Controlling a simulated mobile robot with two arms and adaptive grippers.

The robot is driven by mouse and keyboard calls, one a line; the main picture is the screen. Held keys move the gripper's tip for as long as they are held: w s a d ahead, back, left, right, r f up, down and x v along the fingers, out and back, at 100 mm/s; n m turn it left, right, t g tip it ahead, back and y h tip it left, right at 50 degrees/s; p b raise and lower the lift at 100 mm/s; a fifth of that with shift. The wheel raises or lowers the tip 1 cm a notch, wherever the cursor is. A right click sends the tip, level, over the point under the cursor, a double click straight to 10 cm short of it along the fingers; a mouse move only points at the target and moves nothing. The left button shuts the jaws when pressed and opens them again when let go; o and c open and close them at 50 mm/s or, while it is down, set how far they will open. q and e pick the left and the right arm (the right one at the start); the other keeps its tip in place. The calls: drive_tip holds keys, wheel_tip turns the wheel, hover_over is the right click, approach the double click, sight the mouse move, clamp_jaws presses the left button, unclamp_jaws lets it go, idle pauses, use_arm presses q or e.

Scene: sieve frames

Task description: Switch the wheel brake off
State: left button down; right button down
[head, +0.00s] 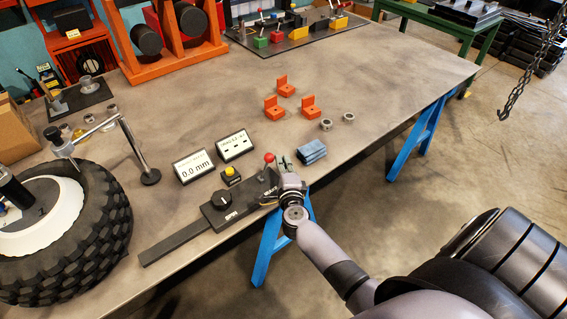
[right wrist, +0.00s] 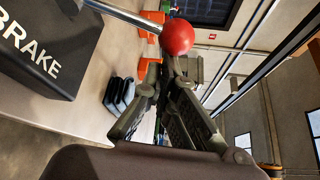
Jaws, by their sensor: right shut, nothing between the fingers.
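The black brake box (head: 263,186) sits near the table's front edge, on a long dark base with a black knob. Its lever ends in a red ball (head: 269,157). In the right wrist view, the box is lettered BRAKE (right wrist: 38,48), and a metal rod runs from it to the red ball (right wrist: 177,37). My right gripper (head: 285,161) is shut and empty, just right of the ball. In the right wrist view its fingers (right wrist: 166,75) are just below the ball; contact cannot be told. The tyred wheel (head: 105,215) is at the left. My left gripper is not in view.
Two displays, one reading 0.0 mm (head: 194,167), and a yellow button (head: 231,174) stand behind the box. Orange brackets (head: 273,108) and metal rings (head: 326,125) lie farther back. A gauge stand (head: 140,155) stands beside the wheel.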

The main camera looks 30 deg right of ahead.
sight(271, 159)
drive_tip(key=shift+a+r+n+h+b, duration=0.3)
drive_tip(key=shift+a+n, duration=0.1)
drive_tip(key=shift+n, duration=0.1)
drive_tip(key=shift+a+t+b, duration=0.2)
drive_tip(key=shift+t+b, duration=0.1)
drive_tip(key=a+n+t+b, duration=0.1)
drive_tip(key=n, duration=0.1)
drive_tip(key=a+r+n+t+b, duration=0.1)
drive_tip(key=n, duration=0.1)
drive_tip(key=shift+s+a+h+b, duration=0.15)
drive_tip(key=shift+a+h+b, duration=0.15)
drive_tip(key=shift+a+b, duration=0.1)
drive_tip(key=shift+s+a+r+n+t+y+b, duration=0.1)
drive_tip(key=shift+a+r+n+t+y+b, duration=0.1)
drive_tip(key=shift+a+n+t+b, duration=0.85)
drive_tip(key=shift+s+a+r+n+t+y+b, duration=0.15)
drive_tip(key=shift+a+n+b, duration=0.45)
drive_tip(key=shift+n, duration=0.95)
drive_tip(key=shift+w+a, duration=0.1)
drive_tip(key=shift+a, duration=0.05)
drive_tip(key=shift+r, duration=0.1)
